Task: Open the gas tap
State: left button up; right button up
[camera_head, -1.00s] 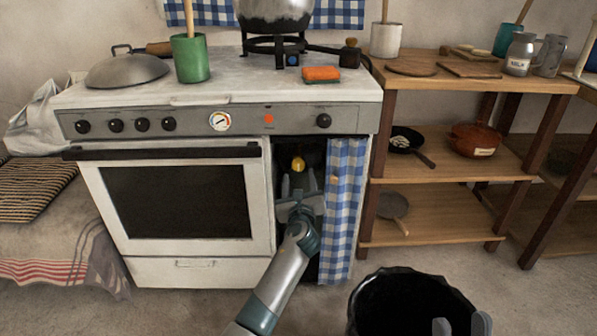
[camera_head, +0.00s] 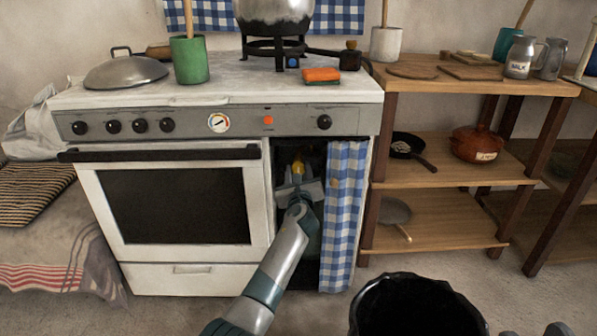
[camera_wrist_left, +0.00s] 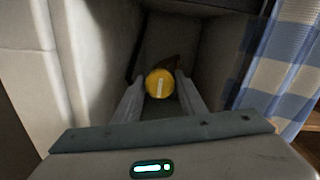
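The gas tap (camera_head: 298,168) is a yellow round knob inside the dark open compartment right of the oven. In the left wrist view the tap (camera_wrist_left: 160,84) faces me, with a pale mark running nearly upright on its face. My left gripper (camera_head: 298,181) reaches into the compartment at the tap. In the left wrist view its fingers (camera_wrist_left: 158,88) stand apart, one on each side of the tap, with small gaps visible. Contact cannot be made out. Only the fingertips of my right gripper (camera_head: 534,331) show at the bottom right, apart and empty.
A blue checked curtain (camera_head: 345,215) hangs close on the right of the compartment, and the white oven (camera_head: 180,200) borders its left. A black bin (camera_head: 415,305) stands on the floor in front. Wooden shelves (camera_head: 450,179) stand to the right.

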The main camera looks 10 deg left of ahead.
pick_arm(q)
jog(key=c, duration=0.6)
jog(key=shift+o, duration=0.2)
